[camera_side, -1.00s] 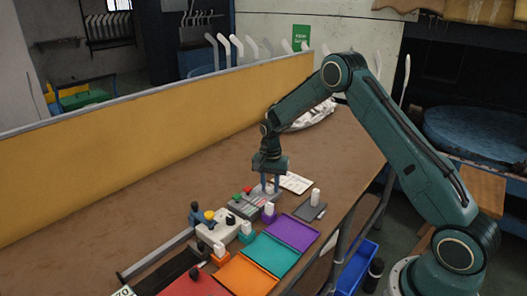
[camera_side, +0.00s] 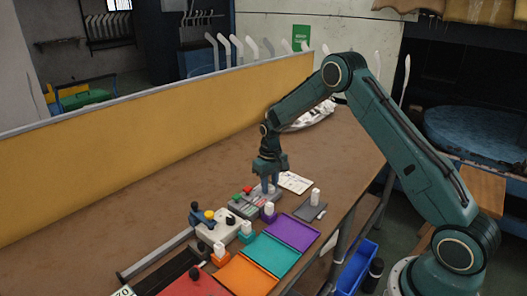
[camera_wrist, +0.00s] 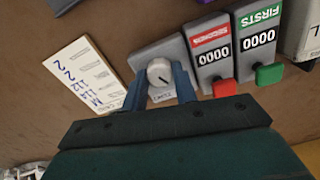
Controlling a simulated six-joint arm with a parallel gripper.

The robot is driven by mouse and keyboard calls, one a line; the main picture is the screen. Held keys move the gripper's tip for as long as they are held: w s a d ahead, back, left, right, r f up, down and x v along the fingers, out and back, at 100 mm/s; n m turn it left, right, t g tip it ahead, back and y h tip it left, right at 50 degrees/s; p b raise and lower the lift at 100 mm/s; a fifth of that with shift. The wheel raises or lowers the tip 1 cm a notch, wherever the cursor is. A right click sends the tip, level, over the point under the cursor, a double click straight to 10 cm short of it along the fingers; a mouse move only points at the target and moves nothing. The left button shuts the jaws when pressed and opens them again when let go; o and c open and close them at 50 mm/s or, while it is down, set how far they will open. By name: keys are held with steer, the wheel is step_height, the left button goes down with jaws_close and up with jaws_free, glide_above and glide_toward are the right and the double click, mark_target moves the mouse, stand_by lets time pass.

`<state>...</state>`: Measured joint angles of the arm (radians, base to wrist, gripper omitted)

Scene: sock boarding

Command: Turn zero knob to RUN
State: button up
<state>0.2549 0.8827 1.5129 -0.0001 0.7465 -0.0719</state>
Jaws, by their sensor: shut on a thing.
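The zero knob (camera_wrist: 160,73) is a round, light grey knob with a dark pointer line, set on a grey plate (camera_wrist: 143,57) with a small label at its lower edge. In the wrist view my gripper (camera_wrist: 160,82) has its two blue fingers on either side of the knob, closed on it. The pointer slants toward the lower right of that view; the label is too small to read surely. In the side view my gripper (camera_side: 268,186) points straight down over the plate, and the knob is hidden by the fingers.
Beside the knob stand two counters, SECONDS (camera_wrist: 212,50) with a red button and FIRSTS (camera_wrist: 256,38) with a green one, both reading 0000. A handwritten white card (camera_wrist: 82,75) lies on the other side. Purple (camera_side: 292,232), teal and orange trays line the front edge.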

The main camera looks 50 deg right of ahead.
mark_target(270, 187)
steer(key=shift+n, duration=1.7)
steer(key=shift+r, duration=0.1)
steer(key=o, duration=1)
steer(key=shift+c, duration=0.2)
step_height(270, 187, up, 14)
